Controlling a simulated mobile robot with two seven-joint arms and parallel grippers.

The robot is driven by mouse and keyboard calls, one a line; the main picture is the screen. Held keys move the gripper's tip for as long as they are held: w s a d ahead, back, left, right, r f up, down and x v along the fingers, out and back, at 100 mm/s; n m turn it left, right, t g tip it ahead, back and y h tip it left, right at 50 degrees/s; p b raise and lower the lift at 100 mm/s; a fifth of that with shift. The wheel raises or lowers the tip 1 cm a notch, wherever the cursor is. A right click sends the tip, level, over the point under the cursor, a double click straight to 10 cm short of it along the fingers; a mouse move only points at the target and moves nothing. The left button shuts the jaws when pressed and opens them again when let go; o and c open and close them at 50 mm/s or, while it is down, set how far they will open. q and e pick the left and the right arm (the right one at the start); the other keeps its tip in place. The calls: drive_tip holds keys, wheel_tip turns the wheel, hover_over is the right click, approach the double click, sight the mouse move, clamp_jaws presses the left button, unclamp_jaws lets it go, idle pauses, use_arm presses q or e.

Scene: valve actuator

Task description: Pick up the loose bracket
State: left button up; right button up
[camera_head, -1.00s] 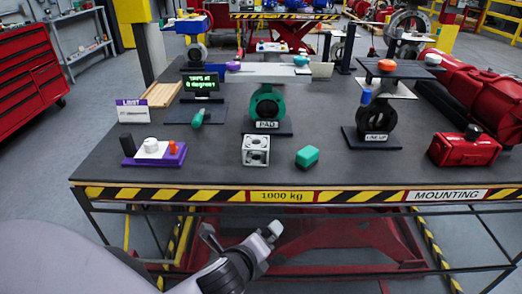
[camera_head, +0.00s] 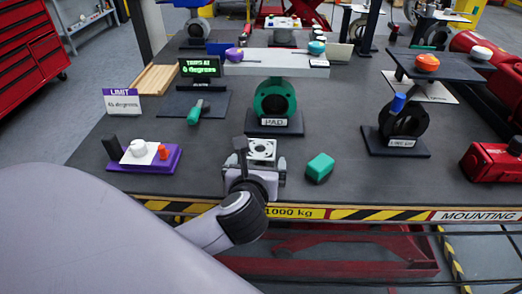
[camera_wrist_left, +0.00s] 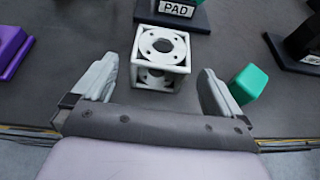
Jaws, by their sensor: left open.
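The loose bracket (camera_head: 262,151) is a white, open cube-shaped frame with a round hole in its top and small holes around it. It stands on the dark table in front of the PAD stand. In the left wrist view the bracket (camera_wrist_left: 161,58) is ahead of my left gripper (camera_wrist_left: 160,82), centred between its two fingers. My left gripper (camera_head: 261,160) is open, just in front of the bracket, and hides its lower part in the head view. Whether the fingers reach beside the bracket's near face is hard to tell. My right gripper is not in view.
A green block (camera_head: 320,167) lies close to the right of my left gripper. The green valve stand marked PAD (camera_head: 275,102) is behind the bracket. A purple base with knobs (camera_head: 145,158) is to the left. A black valve stand (camera_head: 402,122) is to the right.

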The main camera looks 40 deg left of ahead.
sight(260, 154)
use_arm(q)
drive_tip(key=shift+x, duration=3.3)
drive_tip(key=shift+d+f, duration=0.1)
drive_tip(key=c, duration=1.3)
drive_tip(key=shift+c, duration=0.2)
wheel_tip(260, 154, up, 20)
